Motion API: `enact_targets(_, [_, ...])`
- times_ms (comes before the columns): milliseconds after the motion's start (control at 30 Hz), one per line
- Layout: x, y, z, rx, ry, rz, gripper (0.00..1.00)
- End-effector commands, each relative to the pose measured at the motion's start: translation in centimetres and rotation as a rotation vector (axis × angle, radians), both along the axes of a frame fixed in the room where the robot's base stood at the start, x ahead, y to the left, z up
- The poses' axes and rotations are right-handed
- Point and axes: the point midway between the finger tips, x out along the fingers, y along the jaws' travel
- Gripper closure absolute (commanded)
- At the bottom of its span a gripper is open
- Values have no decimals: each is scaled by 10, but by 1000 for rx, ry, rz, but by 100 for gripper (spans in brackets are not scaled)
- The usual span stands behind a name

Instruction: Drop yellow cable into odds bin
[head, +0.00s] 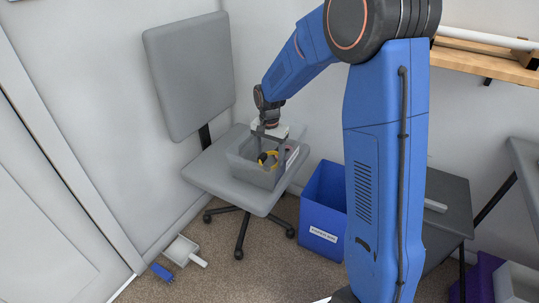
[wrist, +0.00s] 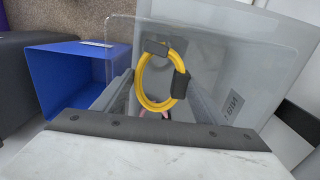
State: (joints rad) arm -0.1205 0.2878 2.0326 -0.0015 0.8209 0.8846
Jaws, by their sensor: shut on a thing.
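The yellow cable (head: 272,154) is a small coil bound with black ties. It also shows in the wrist view (wrist: 143,90). My gripper (head: 268,148) points down and is shut on the cable. A translucent grey bin (head: 252,171) sits on the chair seat, and my gripper and the cable are at its opening, inside its outline. The bin also fills the middle of the wrist view (wrist: 245,60), with a label ending in "BIN" that I cannot fully read. I cannot tell whether the cable touches the bin floor.
A grey office chair (head: 188,75) carries the bin. A blue bin (head: 323,205) with a white label stands on the floor to its right. A dustpan (head: 183,250) and a blue brush (head: 161,271) lie on the carpet. A dark table (head: 447,205) is at the right.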

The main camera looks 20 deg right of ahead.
Motion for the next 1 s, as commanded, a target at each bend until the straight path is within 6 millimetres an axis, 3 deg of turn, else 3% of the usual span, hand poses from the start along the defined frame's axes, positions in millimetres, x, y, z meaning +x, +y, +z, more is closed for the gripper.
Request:
enact_targets(200, [0,0,0,0,0,0,60])
enact_targets(233, [0,0,0,0,0,0,28])
enact_targets(300, [0,0,0,0,0,0,13])
enact_targets(633, [0,0,2,0,0,0,13])
enact_targets(1000, [0,0,26,1,-2,0,13])
